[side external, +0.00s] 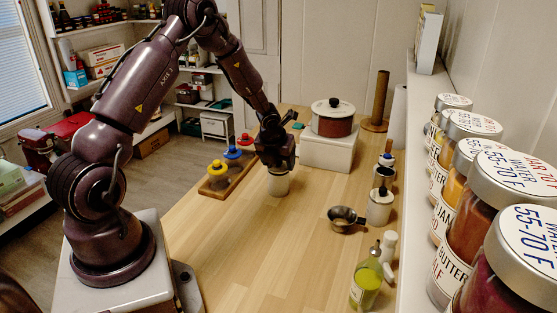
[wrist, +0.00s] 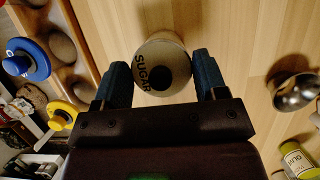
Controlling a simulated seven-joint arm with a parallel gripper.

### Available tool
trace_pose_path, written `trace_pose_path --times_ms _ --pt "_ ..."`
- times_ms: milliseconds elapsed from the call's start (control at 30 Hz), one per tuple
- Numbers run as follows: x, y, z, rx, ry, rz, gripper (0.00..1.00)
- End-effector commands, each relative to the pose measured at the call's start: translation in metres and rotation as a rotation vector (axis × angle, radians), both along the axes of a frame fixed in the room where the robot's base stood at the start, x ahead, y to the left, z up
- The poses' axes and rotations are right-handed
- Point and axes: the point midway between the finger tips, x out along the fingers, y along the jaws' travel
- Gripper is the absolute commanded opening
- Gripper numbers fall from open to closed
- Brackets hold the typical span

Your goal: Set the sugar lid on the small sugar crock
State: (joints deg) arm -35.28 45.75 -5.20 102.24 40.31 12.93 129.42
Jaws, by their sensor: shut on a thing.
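The sugar lid (wrist: 147,78) is a round, pale disc with dark "SUGAR" lettering and a dark knob at its middle. In the wrist view it lies between the two blue fingertips of my gripper (wrist: 163,72), which is shut on it at its sides. A small cream crock (side external: 278,185) stands upright on the table right under my gripper (side external: 277,168) in the side view. Its pale wall (wrist: 165,37) shows past the lid in the wrist view. My gripper hides the lid in the side view, so I cannot tell whether lid and crock touch.
A wooden rack (side external: 224,181) with yellow, blue and red knobbed pieces stands left of the crock. A metal scoop (side external: 343,218), a dark-lidded white jar (side external: 379,207) and an oil bottle (side external: 367,283) stand right. A lidded pot (side external: 333,125) sits on a white block behind. The front table is clear.

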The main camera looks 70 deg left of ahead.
Motion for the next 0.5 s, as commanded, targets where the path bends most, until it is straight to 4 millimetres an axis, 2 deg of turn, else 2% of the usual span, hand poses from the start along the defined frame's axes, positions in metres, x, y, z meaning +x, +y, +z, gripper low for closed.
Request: trace_pose_path --times_ms 367,400,500 --pt "0.0001 -0.0001 -0.0062 0.0 0.0 0.0 0.43" --pt "0.0001 0.0001 -0.0058 0.0 0.0 0.0 0.75" --pt "0.0001 0.0001 -0.0057 0.0 0.0 0.0 0.96"
